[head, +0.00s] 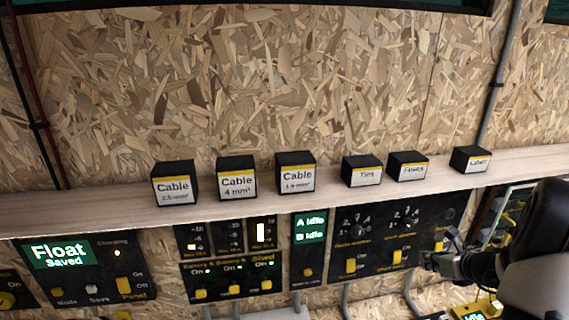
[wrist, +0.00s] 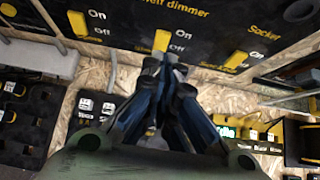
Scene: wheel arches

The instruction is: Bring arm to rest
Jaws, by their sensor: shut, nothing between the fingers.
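My arm (head: 545,245) comes in from the right edge of the head view. My gripper (head: 430,260) is in front of the lower right part of the panel with dials and yellow switches (head: 360,240). In the wrist view my gripper (wrist: 165,62) is shut and empty, its fingertips together just below a yellow rocker switch (wrist: 162,40) marked On and Off. I cannot tell whether the tips touch the panel. The switches behind my arm are partly hidden.
A wooden shelf (head: 100,212) runs above the panels and carries several black labelled boxes (head: 237,178). A screen reading Float saved (head: 60,253) is at the left. A grey pipe (head: 495,85) runs up the chipboard wall at the right. The space before the left panels is clear.

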